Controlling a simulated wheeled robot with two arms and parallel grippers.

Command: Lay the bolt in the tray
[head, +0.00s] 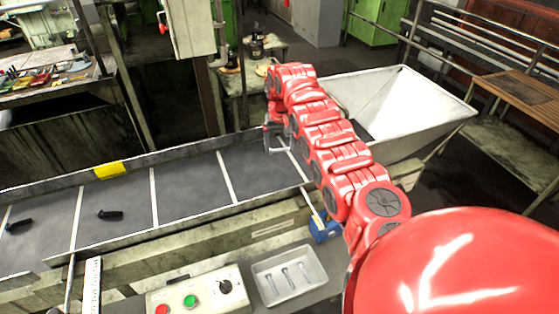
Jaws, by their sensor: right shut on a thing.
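My right gripper (277,140) hangs over the right part of the grey conveyor belt (190,188). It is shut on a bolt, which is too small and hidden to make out. A dark bolt (110,215) lies on the belt at the left, and another dark bolt (19,225) lies farther left. A shallow pale tray (318,268) sits in front of the belt, below and nearer than the gripper. My left gripper is out of view.
A control box (203,293) with red and green buttons stands left of the tray. A blue part (323,230) sits behind the tray, near my arm. A large white hopper (420,110) is at the belt's right end.

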